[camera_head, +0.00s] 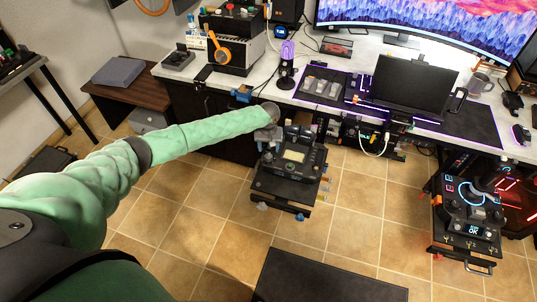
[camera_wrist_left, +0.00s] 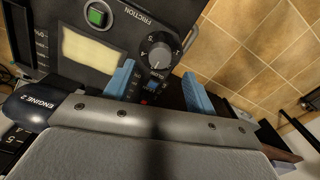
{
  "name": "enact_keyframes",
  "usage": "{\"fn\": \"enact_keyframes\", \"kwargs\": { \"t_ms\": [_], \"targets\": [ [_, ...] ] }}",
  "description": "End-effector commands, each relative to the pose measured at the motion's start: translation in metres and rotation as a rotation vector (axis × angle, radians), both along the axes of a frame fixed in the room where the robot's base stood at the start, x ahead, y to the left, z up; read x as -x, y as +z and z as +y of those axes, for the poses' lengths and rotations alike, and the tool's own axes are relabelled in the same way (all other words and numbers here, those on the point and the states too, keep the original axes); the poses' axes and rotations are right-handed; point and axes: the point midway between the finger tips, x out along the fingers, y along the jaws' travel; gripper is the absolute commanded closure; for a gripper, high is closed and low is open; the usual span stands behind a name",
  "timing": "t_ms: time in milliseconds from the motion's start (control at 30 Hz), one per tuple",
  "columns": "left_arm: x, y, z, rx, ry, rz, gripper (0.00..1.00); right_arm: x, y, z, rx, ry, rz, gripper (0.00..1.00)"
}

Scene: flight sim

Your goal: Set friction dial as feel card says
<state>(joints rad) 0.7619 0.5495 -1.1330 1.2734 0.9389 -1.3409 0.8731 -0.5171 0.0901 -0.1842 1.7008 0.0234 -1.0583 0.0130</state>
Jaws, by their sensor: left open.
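The friction dial (camera_wrist_left: 160,52) is a dark round knob under the word FRICTION in the left wrist view. Numerals surround it; its exact setting is not clear. My left gripper (camera_wrist_left: 158,73) is open, its blue fingertips beside and just short of the dial, apart from each other. A pale yellowish panel (camera_wrist_left: 90,50) lies left of the dial; no writing on it can be read, and I cannot tell whether it is the feel card. In the head view my left arm reaches the dark throttle unit (camera_head: 285,184), whose pale panel (camera_head: 293,156) shows. My right gripper is out of view.
A green lit button (camera_wrist_left: 97,15) sits above the pale panel. A lever marked ENGINE 2 (camera_wrist_left: 36,103) is close to the gripper's left side. Another control unit (camera_head: 470,215) stands at the right.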

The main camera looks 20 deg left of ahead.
Motion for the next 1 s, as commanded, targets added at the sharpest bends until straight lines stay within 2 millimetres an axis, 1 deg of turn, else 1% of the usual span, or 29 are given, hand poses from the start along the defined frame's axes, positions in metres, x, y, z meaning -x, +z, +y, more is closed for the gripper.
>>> {"fn": "enact_keyframes", "kwargs": {
  "t_ms": [100, 300, 500, 733, 767, 800, 867, 900, 967, 1000],
  "targets": [
    [0.0, -0.017, 0.0, -0.002, 0.002, 0.001, 0.45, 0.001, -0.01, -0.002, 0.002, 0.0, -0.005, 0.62],
    [0.0, -0.042, 0.0, -0.001, 0.0, 0.001, 0.45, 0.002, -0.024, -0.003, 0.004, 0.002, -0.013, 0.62],
    [0.0, -0.053, 0.0, -0.001, 0.0, 0.0, 0.45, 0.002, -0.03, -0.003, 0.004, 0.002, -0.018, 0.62],
    [0.0, -0.054, 0.0, 0.0, 0.0, 0.0, 0.45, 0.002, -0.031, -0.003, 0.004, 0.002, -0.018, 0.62],
    [0.0, -0.054, 0.0, 0.0, 0.0, 0.0, 0.47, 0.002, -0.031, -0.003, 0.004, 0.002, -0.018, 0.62],
    [0.0, -0.054, 0.0, 0.0, 0.0, 0.0, 0.54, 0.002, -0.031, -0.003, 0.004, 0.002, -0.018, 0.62],
    [0.0, -0.054, 0.0, 0.0, 0.0, 0.0, 0.66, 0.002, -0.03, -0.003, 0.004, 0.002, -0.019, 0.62],
    [0.0, -0.054, 0.0, 0.0, 0.0, 0.0, 0.74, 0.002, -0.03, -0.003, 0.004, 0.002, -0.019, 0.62],
    [0.0, -0.054, 0.0, 0.0, 0.0, 0.0, 0.86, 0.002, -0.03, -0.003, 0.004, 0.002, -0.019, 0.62],
    [0.0, -0.054, 0.0, 0.0, 0.0, 0.0, 0.89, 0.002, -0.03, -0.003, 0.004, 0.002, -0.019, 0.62]
  ]
}}
